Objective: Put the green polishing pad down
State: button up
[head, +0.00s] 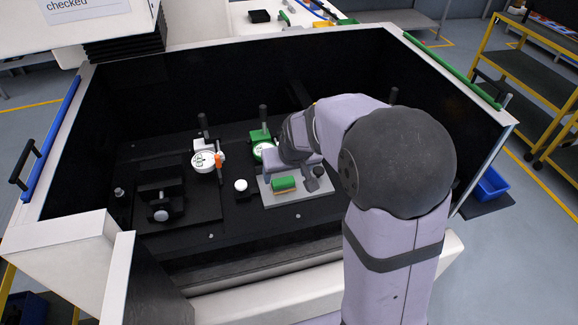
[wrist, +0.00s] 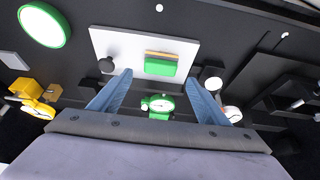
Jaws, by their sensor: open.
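The green polishing pad (head: 284,184) lies on a light grey plate (head: 297,197) on the dark floor of the enclosure. It has a thin orange-tan layer along one edge. In the wrist view the pad (wrist: 160,67) rests on the pale plate (wrist: 125,45), in line with the gap between my fingers. My gripper (wrist: 157,78) is open, with blue fingers to either side and nothing clamped between them. In the head view my wrist sits just behind the pad, and the fingertips cannot be made out. Whether the fingers touch the pad cannot be told.
A green-bodied dial gauge (wrist: 158,103) stands near the plate. A white-faced dial (head: 204,162) with an orange part is to the left. Dark walls surround the work area.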

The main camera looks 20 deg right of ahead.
jog(key=v, duration=0.6)
jog(key=shift+s+r+b, duration=0.2)
jog(key=shift+b, duration=0.15)
jog(key=s+f+g, duration=0.2)
jog(key=s+f, duration=0.3)
jog(key=s, duration=0.5)
jog(key=s+f+g, duration=0.3)
jog(key=s+f, duration=0.3)
jog(key=s, duration=0.4)
jog(key=shift+a, duration=0.15)
jog(key=shift+s+r, duration=0.1)
jog(key=shift+o, duration=0.9)
